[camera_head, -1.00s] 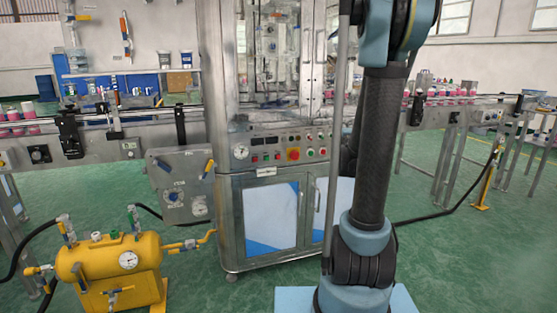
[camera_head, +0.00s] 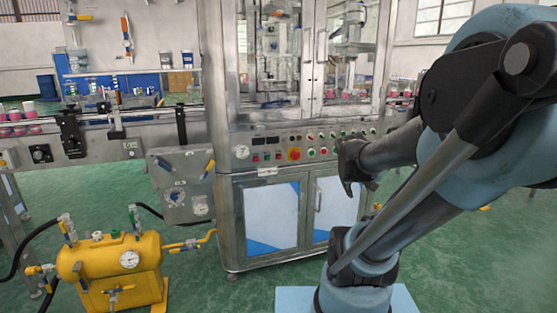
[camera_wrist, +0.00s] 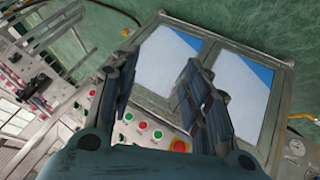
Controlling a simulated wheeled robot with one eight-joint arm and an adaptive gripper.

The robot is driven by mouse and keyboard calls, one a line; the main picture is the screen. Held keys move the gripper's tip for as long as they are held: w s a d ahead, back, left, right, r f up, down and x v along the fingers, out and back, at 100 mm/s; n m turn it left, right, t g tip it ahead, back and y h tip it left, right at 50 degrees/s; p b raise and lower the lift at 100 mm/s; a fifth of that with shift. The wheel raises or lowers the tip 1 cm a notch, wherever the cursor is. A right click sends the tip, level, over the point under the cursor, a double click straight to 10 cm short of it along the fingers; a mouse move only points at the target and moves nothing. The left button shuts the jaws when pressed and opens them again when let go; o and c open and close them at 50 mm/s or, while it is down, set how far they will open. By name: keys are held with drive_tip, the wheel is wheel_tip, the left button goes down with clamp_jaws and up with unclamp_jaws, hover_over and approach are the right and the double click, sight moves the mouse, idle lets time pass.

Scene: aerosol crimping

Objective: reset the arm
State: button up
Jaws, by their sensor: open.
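My gripper (camera_head: 350,168) is the dark, jointed end of my arm in the head view, in front of the crimping machine's (camera_head: 226,150) control panel and the upper edge of its right lower door. It also shows in the wrist view (camera_wrist: 158,78), with its two dark fingers spread apart and nothing between them. My arm is folded toward the right side of the head view, with its upper part large and close to the camera. I cannot tell whether the gripper touches the panel; a gap seems to remain.
The control panel has several coloured buttons, including a red one on yellow (camera_head: 294,155). A yellow tank (camera_head: 110,275) with gauge and valves stands at the lower left. A conveyor (camera_head: 95,140) with pink-bodied containers runs left. Open green floor (camera_head: 245,298) lies in front.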

drive_tip(key=s+a+f+m+g+y, duration=0.1)
drive_tip(key=s+a+f+g+y, duration=0.1)
drive_tip(key=s, duration=0.5)
drive_tip(key=s+a+f+m+g+y, duration=0.1)
drive_tip(key=s+a+f+g, duration=0.1)
drive_tip(key=s+a+f, duration=0.2)
drive_tip(key=s+a, duration=0.2)
drive_tip(key=s, duration=0.2)
drive_tip(key=shift+s+a+f+g+y, duration=0.2)
drive_tip(key=shift+s+g+y, duration=0.1)
drive_tip(key=shift+g+y, duration=0.1)
